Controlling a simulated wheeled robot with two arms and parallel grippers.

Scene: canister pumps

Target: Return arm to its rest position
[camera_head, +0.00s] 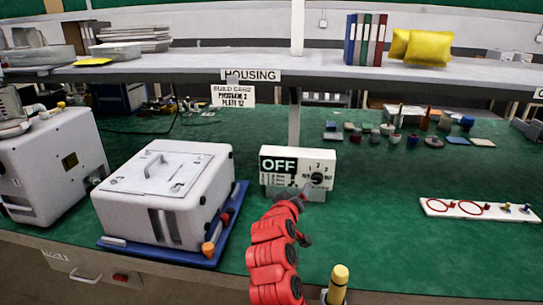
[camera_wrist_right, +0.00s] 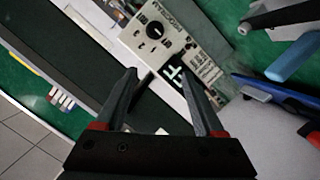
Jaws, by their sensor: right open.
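My right arm reaches in from the bottom of the head view. Its right gripper (camera_head: 305,192) is just in front of the white control box (camera_head: 290,160), which has an OFF label and a dark rotary knob (camera_head: 317,178). In the right wrist view the right gripper (camera_wrist_right: 162,80) is open, with its two dark fingers apart and nothing seen held between them. The control box (camera_wrist_right: 180,42) and its knob (camera_wrist_right: 156,28) show beyond the fingertips. Whether the fingers touch the box cannot be told. My left gripper is not in view.
A white canister unit (camera_head: 195,205) stands on a blue tray (camera_head: 150,246) to the left. A yellow-topped cylinder (camera_head: 338,280) is at the front. A white strip with red rings (camera_head: 480,214) lies at right. A shelf (camera_head: 230,72) overhangs the back.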

